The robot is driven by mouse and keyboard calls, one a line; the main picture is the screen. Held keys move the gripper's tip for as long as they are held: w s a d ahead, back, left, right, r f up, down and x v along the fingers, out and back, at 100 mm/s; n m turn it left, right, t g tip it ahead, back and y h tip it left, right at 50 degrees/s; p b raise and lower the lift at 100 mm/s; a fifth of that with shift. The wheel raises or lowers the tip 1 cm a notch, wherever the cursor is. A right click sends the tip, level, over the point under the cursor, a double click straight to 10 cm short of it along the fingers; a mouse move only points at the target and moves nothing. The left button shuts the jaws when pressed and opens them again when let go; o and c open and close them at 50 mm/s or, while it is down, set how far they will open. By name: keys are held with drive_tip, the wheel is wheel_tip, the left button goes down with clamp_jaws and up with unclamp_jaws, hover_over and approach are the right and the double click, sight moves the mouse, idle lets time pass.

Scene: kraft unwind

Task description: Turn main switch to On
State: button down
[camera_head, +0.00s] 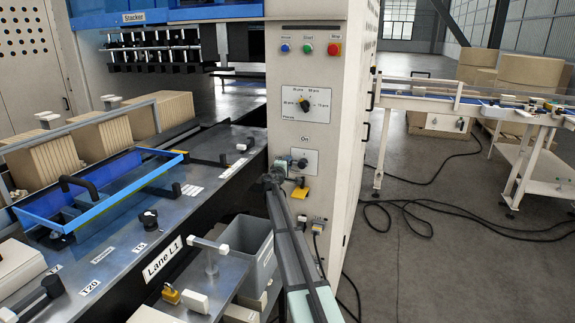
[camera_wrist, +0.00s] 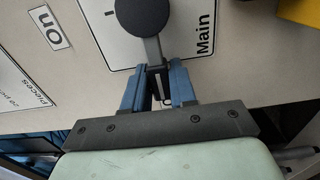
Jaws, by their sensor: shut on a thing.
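The main switch (camera_wrist: 145,14) is a dark round knob with a short lever, on a white plate (camera_wrist: 120,56) lettered "Main" with an "I" mark. In the wrist view its lever points down, away from the lettering's reading direction, not at the "I". My gripper (camera_wrist: 156,86) has its two blue fingers either side of the lever's dark end, shut on it. An "On" label (camera_wrist: 49,27) lies left of the plate. In the head view the switch plate (camera_head: 311,157) is low on the white cabinet, with my gripper (camera_head: 278,178) at its lower left, partly hiding it.
A dial (camera_head: 304,103) and blue, green and red buttons (camera_head: 307,49) sit above on the cabinet. A yellow part (camera_head: 299,193) is just below the switch. The Lane L1 bench (camera_head: 140,232) stands left, a grey bin (camera_head: 247,250) below. Cables (camera_head: 430,205) cross the floor right.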

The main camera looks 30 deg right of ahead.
sight(305, 148)
drive_tip(key=shift+r, duration=0.1)
drive_tip(key=m, duration=0.1)
drive_tip(key=r+m, duration=0.1)
drive_tip(key=m, duration=0.1)
drive_tip(key=r+m, duration=0.1)
drive_tip(key=shift+s+d+r+m, duration=0.2)
drive_tip(key=shift+s+m, duration=0.05)
drive_tip(key=shift+m, duration=0.05)
drive_tip(key=m, duration=0.1)
drive_tip(key=r+m, duration=0.1)
drive_tip(key=m, duration=0.1)
drive_tip(key=s+d+r+m, duration=0.1)
drive_tip(key=shift+m, duration=0.3)
drive_tip(key=m, duration=0.1)
drive_tip(key=s+d+r+m, duration=0.1)
drive_tip(key=m, duration=0.2)
drive_tip(key=shift+s+d+r, duration=0.2)
drive_tip(key=shift+s+d, duration=0.05)
drive_tip(key=shift+s, duration=0.05)
drive_tip(key=shift+s+d+r+m, duration=0.1)
drive_tip(key=shift+s+d+m, duration=0.2)
drive_tip(key=shift+m, duration=0.5)
drive_tip(key=shift+s+d+r+m, duration=0.1)
drive_tip(key=shift+s+d+m, duration=0.2)
drive_tip(key=shift+m, duration=0.5)
drive_tip(key=shift+s+d+r+m, duration=0.1)
drive_tip(key=shift+s+d+m, duration=0.2)
drive_tip(key=shift+m, duration=0.5)
drive_tip(key=shift+f, duration=0.1)
